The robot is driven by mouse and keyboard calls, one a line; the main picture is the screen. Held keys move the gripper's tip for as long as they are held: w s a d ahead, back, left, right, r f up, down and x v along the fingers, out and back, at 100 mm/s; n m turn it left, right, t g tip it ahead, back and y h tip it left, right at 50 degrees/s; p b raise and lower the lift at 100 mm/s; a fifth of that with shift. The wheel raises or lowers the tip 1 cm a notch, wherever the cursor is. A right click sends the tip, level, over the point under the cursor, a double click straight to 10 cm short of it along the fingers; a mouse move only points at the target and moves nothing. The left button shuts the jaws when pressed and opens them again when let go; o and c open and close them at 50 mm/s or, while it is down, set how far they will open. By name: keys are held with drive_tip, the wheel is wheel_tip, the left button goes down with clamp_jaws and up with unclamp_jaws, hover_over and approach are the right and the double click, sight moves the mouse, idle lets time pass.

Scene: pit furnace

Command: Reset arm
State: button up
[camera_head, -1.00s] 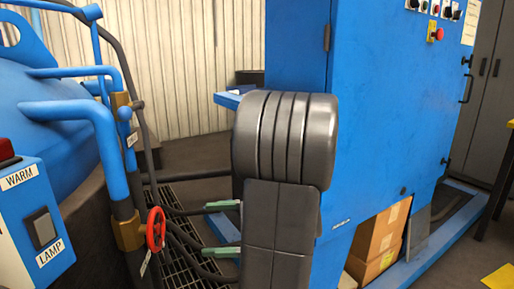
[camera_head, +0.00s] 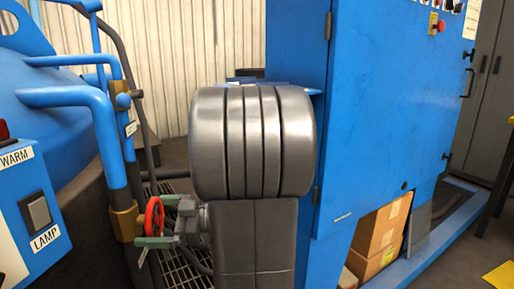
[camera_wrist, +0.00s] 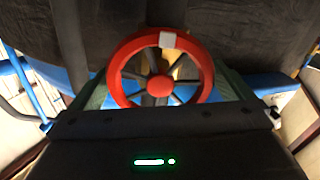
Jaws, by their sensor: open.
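My gripper (camera_head: 160,221) is open, with green fingers, at the left of my dark arm link in the head view. The red handwheel (camera_head: 154,217) on the blue pipework is right at the fingers, one finger showing above and one below its middle. In the wrist view the red handwheel (camera_wrist: 160,88) fills the middle, with dark spokes, a red hub and a pale block on its top rim. Green finger parts (camera_wrist: 228,84) show at both sides of the wheel. I cannot tell whether the fingers touch the rim.
Blue pipes (camera_head: 75,98) and a control box labelled WARM and LAMP (camera_head: 30,215) stand at the left. A tall blue cabinet (camera_head: 390,110) stands close on the right, with cardboard boxes (camera_head: 380,240) in its lower opening. A floor grating (camera_head: 185,270) lies below.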

drive_tip(key=m, duration=0.3)
drive_tip(key=shift+m, duration=0.4)
drive_tip(key=m, duration=0.7)
drive_tip(key=shift+m, duration=0.4)
drive_tip(key=shift+m+p, duration=0.4)
drive_tip(key=shift+m, duration=1.1)
drive_tip(key=shift+s, duration=0.1)
